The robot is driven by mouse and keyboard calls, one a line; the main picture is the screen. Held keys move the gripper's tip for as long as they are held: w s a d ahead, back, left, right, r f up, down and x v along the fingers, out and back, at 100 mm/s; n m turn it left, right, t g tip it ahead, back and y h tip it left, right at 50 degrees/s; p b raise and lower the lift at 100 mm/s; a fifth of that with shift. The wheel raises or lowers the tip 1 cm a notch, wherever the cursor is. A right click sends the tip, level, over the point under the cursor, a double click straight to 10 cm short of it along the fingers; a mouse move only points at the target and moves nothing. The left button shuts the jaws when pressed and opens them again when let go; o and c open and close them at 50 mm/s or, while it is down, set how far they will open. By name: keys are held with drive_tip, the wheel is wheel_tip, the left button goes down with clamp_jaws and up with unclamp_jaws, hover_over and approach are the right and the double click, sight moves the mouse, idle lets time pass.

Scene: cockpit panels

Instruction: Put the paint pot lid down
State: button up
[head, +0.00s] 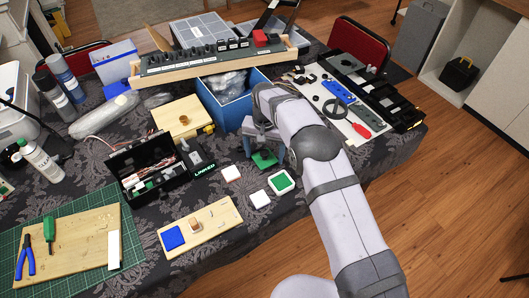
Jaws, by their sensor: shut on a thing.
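My gripper (264,153) is at the front of the blue box, with its fingers pointing down. It is shut on a green piece (264,160), which I take to be the paint pot lid; the arm and fingers partly hide it. I cannot tell whether the piece touches the table. A white-rimmed square paint pot (281,182) with a green top face stands just in front and slightly right of my gripper.
A blue open box (229,113) with a plastic bag stands behind my gripper. An open black case (148,168) is to the left. A wooden board (202,226) with a blue square is in front. Bare cloth lies around the white pieces. A white panel (322,103) with tools is behind right.

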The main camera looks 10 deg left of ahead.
sight(264, 152)
drive_tip(key=shift+f, duration=0.2)
drive_tip(key=o, duration=1)
drive_tip(key=shift+o, duration=0.2)
wheel_tip(264, 152, up, 11)
drive_tip(key=shift+b, duration=1.05)
drive_tip(key=shift+r, duration=0.7)
